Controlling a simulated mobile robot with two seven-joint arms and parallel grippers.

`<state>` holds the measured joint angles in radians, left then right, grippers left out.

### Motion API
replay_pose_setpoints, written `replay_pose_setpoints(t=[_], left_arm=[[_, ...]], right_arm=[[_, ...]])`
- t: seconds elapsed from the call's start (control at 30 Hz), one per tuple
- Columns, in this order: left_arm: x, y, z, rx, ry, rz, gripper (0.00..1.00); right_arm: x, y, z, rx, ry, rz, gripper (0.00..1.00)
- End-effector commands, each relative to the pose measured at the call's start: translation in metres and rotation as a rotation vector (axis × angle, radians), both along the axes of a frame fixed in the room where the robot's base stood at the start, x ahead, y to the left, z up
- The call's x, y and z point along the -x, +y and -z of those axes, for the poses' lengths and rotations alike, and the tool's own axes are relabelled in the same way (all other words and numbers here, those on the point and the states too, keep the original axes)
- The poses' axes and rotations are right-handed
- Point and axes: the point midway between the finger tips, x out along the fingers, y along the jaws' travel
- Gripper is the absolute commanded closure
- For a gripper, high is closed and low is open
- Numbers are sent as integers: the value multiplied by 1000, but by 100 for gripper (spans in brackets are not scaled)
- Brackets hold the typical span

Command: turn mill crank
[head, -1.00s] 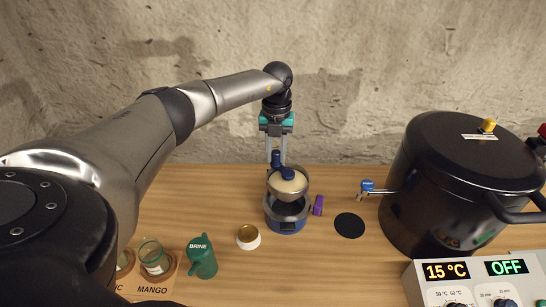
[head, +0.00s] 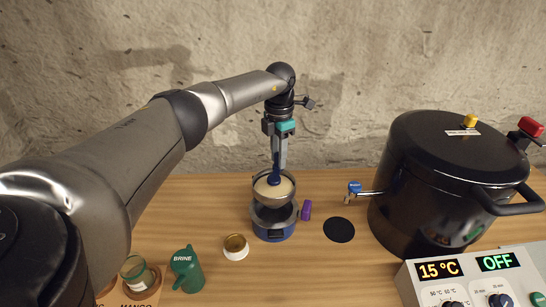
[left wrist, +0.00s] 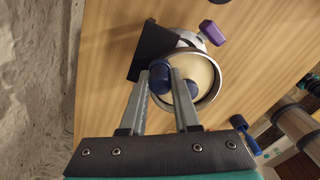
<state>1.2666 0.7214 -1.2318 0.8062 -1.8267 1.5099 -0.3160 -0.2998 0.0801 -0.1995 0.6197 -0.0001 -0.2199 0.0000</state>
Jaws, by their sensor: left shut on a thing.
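The mill (head: 274,229) stands on the table with a blue base and a steel bowl on top that holds something cream-coloured. Its blue crank (head: 273,180) lies over the bowl, and its upright knob is at the far side. My left gripper (head: 277,160) comes down from above and is shut on the crank knob. In the left wrist view the blue knob (left wrist: 160,77) sits between the fingertips, and the bowl (left wrist: 205,75) is just beyond them. The fingers partly hide the crank. My right gripper is not in view.
A purple piece (head: 306,210) sits at the mill's right side. A black disc (head: 339,230) lies further right, before a big black pot (head: 425,190) with a blue-handled tap (head: 355,188). A small white-rimmed cup (head: 235,247) and green brine bottle (head: 186,270) stand in front left.

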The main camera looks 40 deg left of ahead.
Motion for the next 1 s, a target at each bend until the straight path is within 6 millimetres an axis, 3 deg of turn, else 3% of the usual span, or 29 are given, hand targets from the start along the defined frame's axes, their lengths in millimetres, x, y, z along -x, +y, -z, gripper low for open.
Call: replay_pose_setpoints(t=[0.43, 1.0], left_arm=[[-6, -22, -2, 0, -4, 427, 100], [2, -48, -2, -1, -4, 959, 100]], right_arm=[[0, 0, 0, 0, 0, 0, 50], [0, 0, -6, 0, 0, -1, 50]])
